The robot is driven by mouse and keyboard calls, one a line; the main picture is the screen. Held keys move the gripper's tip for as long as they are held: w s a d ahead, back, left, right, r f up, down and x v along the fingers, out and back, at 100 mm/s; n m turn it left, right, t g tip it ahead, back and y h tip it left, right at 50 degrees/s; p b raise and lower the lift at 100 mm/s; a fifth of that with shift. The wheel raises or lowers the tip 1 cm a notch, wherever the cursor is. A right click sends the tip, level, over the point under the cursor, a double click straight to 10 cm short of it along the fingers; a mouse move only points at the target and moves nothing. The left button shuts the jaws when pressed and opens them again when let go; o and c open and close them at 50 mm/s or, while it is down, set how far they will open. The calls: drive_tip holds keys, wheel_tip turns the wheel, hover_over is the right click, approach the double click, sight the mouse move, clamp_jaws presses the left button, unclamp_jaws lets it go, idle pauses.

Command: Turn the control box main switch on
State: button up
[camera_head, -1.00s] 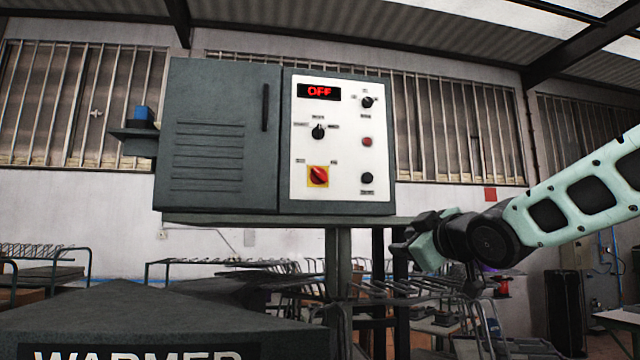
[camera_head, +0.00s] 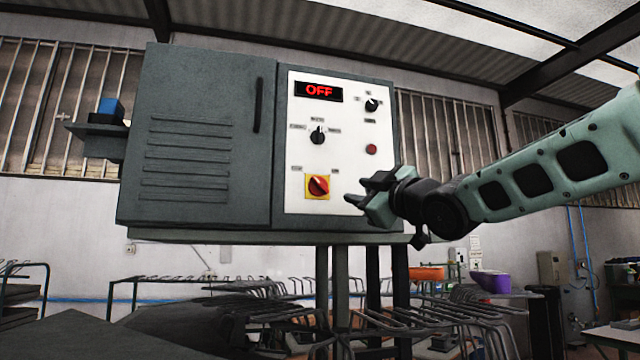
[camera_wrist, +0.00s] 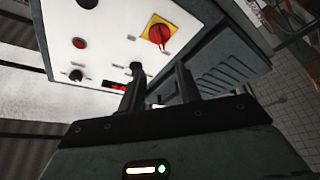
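The grey control box (camera_head: 195,150) has a white panel (camera_head: 335,150) with a red display (camera_head: 318,91) reading OFF. The main switch (camera_head: 317,187) is a red rotary knob on a yellow square, low on the panel, its grip tilted diagonally. It also shows in the wrist view (camera_wrist: 159,34), beyond the fingers and to their upper right. My gripper (camera_head: 352,191) is just right of the switch in the head view, pointing left toward it. In the wrist view its two dark fingers (camera_wrist: 156,90) stand apart with nothing between them. I see no contact with the knob.
Black selector knobs (camera_head: 318,135) and (camera_head: 371,105) and a red button (camera_head: 371,149) are on the same panel. A side shelf with a blue block (camera_head: 110,108) juts out at left. Wire racks (camera_head: 440,310) stand below the box.

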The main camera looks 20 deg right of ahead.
sight(322, 185)
drive_tip(key=p+x, duration=0.7)
drive_tip(key=x, duration=0.7)
drive_tip(key=shift+w, duration=0.1)
drive_tip(key=shift+w+a, duration=0.15)
drive_tip(key=shift+w, duration=0.25)
clamp_jaws()
